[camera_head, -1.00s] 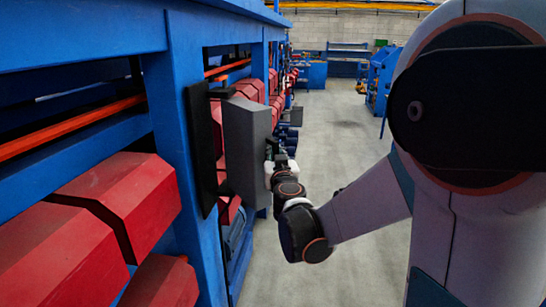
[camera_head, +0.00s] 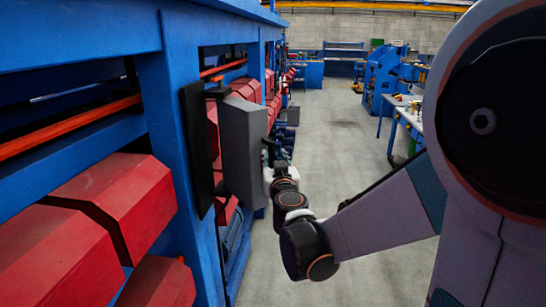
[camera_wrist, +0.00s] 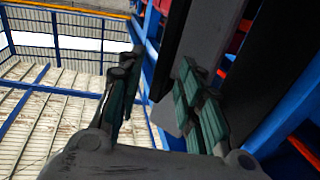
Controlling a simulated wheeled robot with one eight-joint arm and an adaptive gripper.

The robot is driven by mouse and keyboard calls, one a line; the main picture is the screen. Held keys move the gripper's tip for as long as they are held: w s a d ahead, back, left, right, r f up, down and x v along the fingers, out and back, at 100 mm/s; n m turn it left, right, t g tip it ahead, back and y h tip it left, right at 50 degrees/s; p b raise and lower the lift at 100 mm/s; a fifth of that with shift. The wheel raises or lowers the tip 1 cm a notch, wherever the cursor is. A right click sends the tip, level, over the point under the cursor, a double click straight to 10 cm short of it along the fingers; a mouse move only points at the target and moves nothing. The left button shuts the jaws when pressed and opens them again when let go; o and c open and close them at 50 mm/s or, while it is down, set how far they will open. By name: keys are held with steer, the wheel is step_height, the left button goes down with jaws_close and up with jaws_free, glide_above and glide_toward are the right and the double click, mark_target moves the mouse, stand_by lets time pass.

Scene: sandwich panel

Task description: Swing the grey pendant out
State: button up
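The grey pendant (camera_head: 245,150) is a tall flat box that hangs upright on the blue frame, next to a black plate (camera_head: 197,148). In the head view my gripper (camera_head: 268,160) is at the pendant's right edge, partly hidden by the pendant and my wrist. In the wrist view my gripper (camera_wrist: 158,100) has its two green-padded fingers well apart. The pendant (camera_wrist: 205,38) shows behind and beside the right finger, and its edge appears in the gap between the fingers. I cannot tell whether either finger touches it.
The blue frame (camera_head: 180,120) runs along the left, with large red blocks (camera_head: 125,190) and orange rails (camera_head: 70,125) in it. The grey floor aisle (camera_head: 335,140) to the right is open. Workbenches (camera_head: 408,115) stand farther back on the right.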

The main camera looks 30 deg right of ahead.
steer(key=v, duration=0.8)
steer(key=shift+s, duration=0.2)
steer(key=s+a+f+n+g+y, duration=0.2)
steer(key=s+a+f+g, duration=0.3)
steer(key=s, duration=0.5)
steer(key=s+a+f+n+g+y, duration=0.2)
steer(key=s+a+f+g+y, duration=0.2)
steer(key=s+a, duration=0.4)
steer(key=shift+s+f+g, duration=0.4)
steer(key=shift+s+f, duration=0.45)
steer(key=shift+s, duration=0.1)
stand_by(0.4)
